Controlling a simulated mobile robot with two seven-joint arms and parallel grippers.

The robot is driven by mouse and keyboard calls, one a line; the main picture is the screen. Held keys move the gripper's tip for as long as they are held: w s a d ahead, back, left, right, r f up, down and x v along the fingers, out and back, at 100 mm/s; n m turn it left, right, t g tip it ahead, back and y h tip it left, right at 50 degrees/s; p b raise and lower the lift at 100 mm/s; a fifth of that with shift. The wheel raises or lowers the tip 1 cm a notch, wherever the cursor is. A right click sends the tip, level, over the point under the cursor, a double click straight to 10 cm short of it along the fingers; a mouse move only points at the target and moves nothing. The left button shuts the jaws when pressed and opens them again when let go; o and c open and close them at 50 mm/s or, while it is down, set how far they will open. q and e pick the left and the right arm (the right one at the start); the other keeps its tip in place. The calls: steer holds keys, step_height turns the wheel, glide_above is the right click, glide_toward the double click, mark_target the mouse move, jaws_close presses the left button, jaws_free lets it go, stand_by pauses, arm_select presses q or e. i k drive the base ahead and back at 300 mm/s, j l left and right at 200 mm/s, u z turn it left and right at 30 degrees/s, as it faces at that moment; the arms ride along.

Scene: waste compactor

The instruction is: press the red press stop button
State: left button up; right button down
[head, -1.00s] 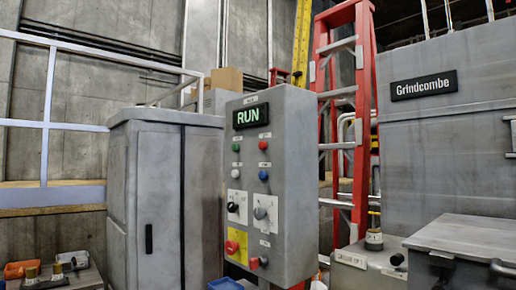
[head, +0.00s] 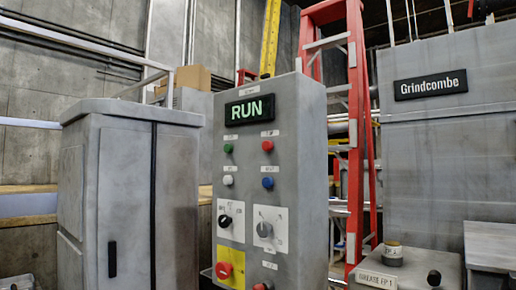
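A grey control panel (head: 305,200) stands upright in the middle of the head view, and its display (head: 249,110) reads RUN in green. A small round red button (head: 267,146) sits at the upper right of its face, under a white label too small to read. A larger red mushroom button (head: 224,270) sits on a yellow plate at the lower left. Another red knob (head: 263,286) shows at the bottom edge, partly cut off. Neither of my grippers is in view, and nothing covers the panel's face.
The panel also carries a green button (head: 228,148), a white button (head: 228,180), a blue button (head: 267,183) and two rotary knobs. A grey cabinet (head: 125,200) stands left. A red ladder (head: 358,130) stands behind. The Grindcombe machine (head: 440,160) stands right.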

mark_target(267, 146)
steer(key=i+j+z, duration=0.1)
steer(key=i+j, duration=0.25)
steer(key=j, duration=0.25)
steer(key=i+j+z, duration=0.15)
steer(key=j, duration=0.2)
steer(key=i+j, duration=0.2)
steer(key=j, duration=0.15)
steer(key=l+z, duration=0.05)
